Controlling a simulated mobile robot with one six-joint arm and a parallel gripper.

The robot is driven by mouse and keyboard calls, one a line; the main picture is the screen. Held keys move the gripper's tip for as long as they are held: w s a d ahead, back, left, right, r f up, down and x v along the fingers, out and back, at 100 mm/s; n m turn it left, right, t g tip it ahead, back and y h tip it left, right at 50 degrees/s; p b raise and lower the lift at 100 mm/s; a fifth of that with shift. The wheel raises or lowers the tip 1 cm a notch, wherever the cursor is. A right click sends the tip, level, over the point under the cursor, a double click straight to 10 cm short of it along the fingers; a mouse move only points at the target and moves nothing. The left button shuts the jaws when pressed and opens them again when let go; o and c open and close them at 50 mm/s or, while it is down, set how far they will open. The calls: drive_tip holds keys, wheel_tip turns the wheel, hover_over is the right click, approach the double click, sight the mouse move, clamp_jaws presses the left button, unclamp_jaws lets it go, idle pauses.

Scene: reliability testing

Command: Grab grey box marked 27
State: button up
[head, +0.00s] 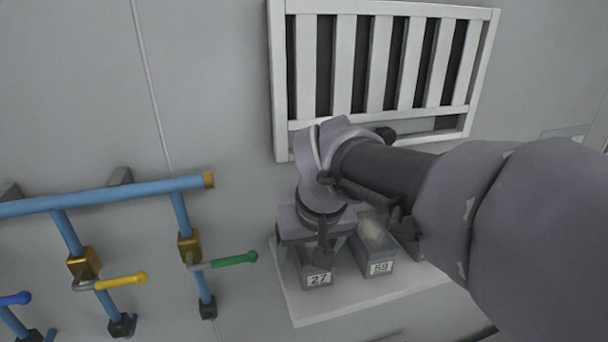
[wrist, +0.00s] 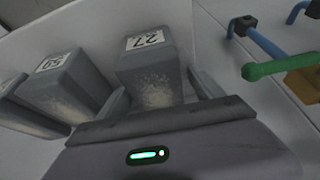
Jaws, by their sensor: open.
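The grey box marked 27 (head: 316,280) stands on a white shelf, its label facing out. My gripper (head: 317,249) is over it from above and hides its upper part in the head view. In the wrist view the same grey box marked 27 (wrist: 147,68) shows upside down, with a worn, speckled top. My gripper (wrist: 158,84) is open there, with one finger on each side of the box's near end. A thin gap seems to show beside each finger; whether they touch it I cannot tell.
A second grey box marked 59 (head: 379,268) stands just right of box 27. Another grey box (wrist: 22,108) is beyond it. The white shelf (head: 312,312) has bare room in front. Blue pipes (head: 105,194) with a green handle (head: 235,259) are to the left, and a white slatted grille (head: 385,65) is above.

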drive_tip(key=shift+w+f, duration=0.15)
drive_tip(key=shift+w, duration=0.1)
drive_tip(key=shift+c, duration=0.5)
clamp_jaws()
